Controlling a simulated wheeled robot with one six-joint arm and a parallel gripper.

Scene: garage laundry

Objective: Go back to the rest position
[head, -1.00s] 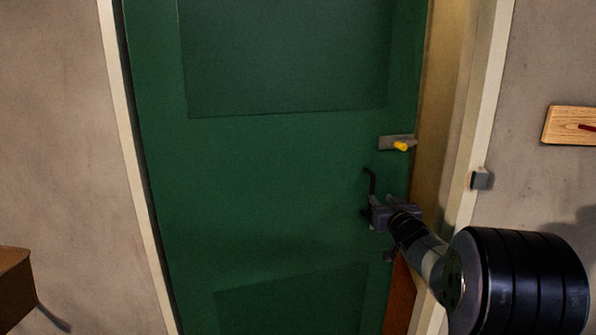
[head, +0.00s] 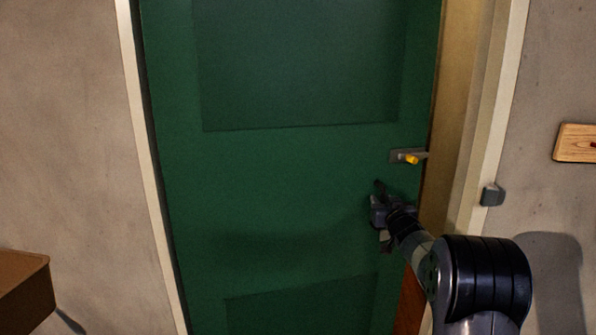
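My gripper (head: 379,212) is at the lower right of centre in the head view, in front of a green door (head: 290,185). My arm reaches to it from the lower right. The fingers are dark and small in the view; one points up and another part shows below, with a gap between them. I see nothing held in it. The door handle (head: 408,157), grey with a yellow part, is above and to the right of the gripper, apart from it. The door stands ajar, with a gap along its right edge.
The pale door frame (head: 490,120) runs down the right, with a small grey block (head: 492,195) on it. A wooden board (head: 577,143) is on the right wall. A brown box-like thing (head: 24,290) stands at the lower left.

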